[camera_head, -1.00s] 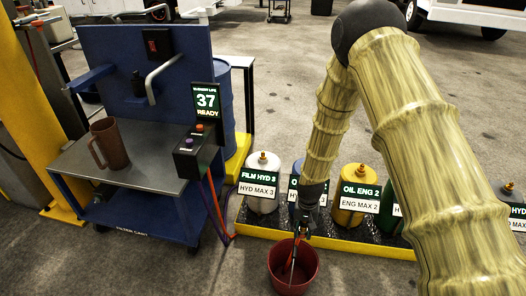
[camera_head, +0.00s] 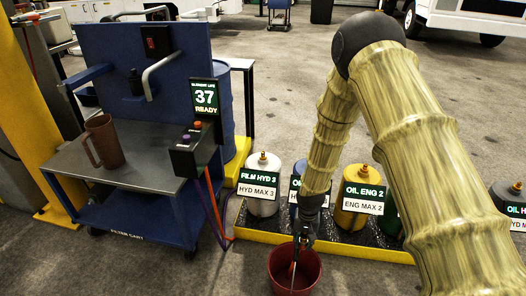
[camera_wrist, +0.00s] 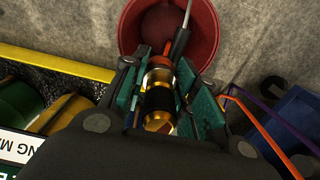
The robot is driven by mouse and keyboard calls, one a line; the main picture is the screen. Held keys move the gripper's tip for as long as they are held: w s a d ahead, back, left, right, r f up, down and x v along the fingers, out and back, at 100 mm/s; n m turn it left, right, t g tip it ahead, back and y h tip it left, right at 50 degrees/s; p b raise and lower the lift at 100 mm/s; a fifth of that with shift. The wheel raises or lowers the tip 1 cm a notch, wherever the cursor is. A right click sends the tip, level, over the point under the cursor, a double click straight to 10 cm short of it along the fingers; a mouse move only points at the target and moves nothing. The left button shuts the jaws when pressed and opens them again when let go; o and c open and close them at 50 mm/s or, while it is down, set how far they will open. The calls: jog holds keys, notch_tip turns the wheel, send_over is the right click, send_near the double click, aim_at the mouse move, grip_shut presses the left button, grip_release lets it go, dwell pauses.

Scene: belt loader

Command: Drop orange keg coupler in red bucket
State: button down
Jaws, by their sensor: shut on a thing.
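The red bucket (camera_head: 278,278) stands on the floor in front of the yellow-edged tray. It also shows at the top of the wrist view (camera_wrist: 132,28). My gripper (camera_head: 300,250) points down over the bucket. In the wrist view my gripper (camera_wrist: 160,90) is shut on the orange keg coupler (camera_wrist: 158,78), which has a gold and black body and an orange part towards the bucket. A dark rod with a pale tip reaches from beside it across the bucket's opening. The fingers hide part of the coupler's sides. I cannot tell how deep its lower end reaches.
Behind the bucket, a yellow-edged tray (camera_head: 345,246) holds several labelled containers, among them a white one (camera_head: 262,172) and a yellow one (camera_head: 352,215). A blue filter cart (camera_head: 135,215) with a brown jug (camera_head: 105,143) stands left. Purple and orange hoses hang beside it. Floor left of the bucket is clear.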

jog(key=c, duration=1)
grip_release()
jog(key=shift+c, duration=0.2)
notch_tip(320, 180, up, 12)
